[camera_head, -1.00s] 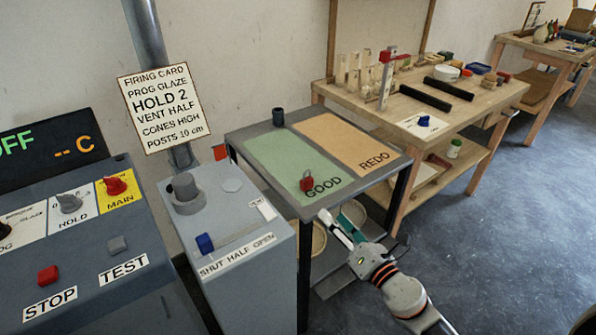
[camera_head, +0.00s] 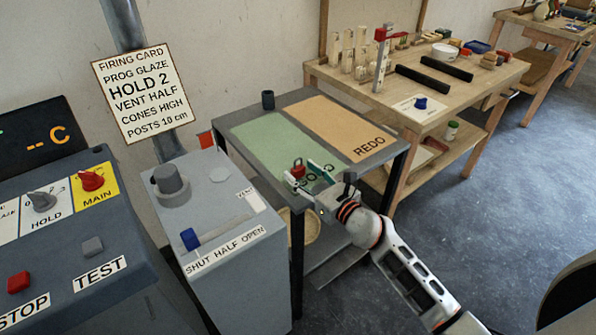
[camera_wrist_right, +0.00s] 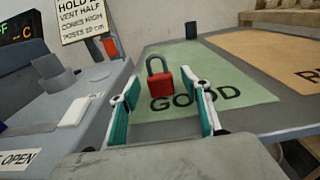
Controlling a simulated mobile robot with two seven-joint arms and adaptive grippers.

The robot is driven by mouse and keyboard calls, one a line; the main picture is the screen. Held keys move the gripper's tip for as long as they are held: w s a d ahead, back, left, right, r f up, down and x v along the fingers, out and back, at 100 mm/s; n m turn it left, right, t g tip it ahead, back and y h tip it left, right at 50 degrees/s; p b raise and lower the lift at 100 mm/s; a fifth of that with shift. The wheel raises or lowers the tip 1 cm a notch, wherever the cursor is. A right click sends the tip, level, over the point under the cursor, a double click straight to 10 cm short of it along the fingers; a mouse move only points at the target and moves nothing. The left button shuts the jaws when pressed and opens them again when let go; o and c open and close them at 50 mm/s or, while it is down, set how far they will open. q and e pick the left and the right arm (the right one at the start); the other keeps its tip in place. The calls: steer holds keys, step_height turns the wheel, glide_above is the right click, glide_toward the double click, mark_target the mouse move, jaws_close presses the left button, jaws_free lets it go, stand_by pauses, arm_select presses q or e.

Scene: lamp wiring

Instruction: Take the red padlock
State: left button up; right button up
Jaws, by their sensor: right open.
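The red padlock (camera_head: 298,171) with a grey shackle stands on the green GOOD area (camera_head: 262,140) of the small table, near its front edge. In the right wrist view the padlock (camera_wrist_right: 161,91) is upright, ahead of and between the two teal-padded fingers, and covers part of the lettering. My right gripper (camera_head: 304,174) is open at the front of the table, with its fingers pointing toward the padlock. In the right wrist view the gripper (camera_wrist_right: 160,103) shows nothing held between the fingers. My left gripper is not in view.
A grey control box (camera_head: 229,238) with a blue slider stands left of the table. The orange REDO area (camera_head: 340,125) is empty. A dark cup (camera_head: 268,99) stands at the table's back corner. A wooden workbench (camera_head: 395,100) with several items is behind right.

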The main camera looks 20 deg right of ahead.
steer(key=shift+x, duration=1.2)
steer(key=c, duration=1.2)
steer(key=shift+c, duration=0.2)
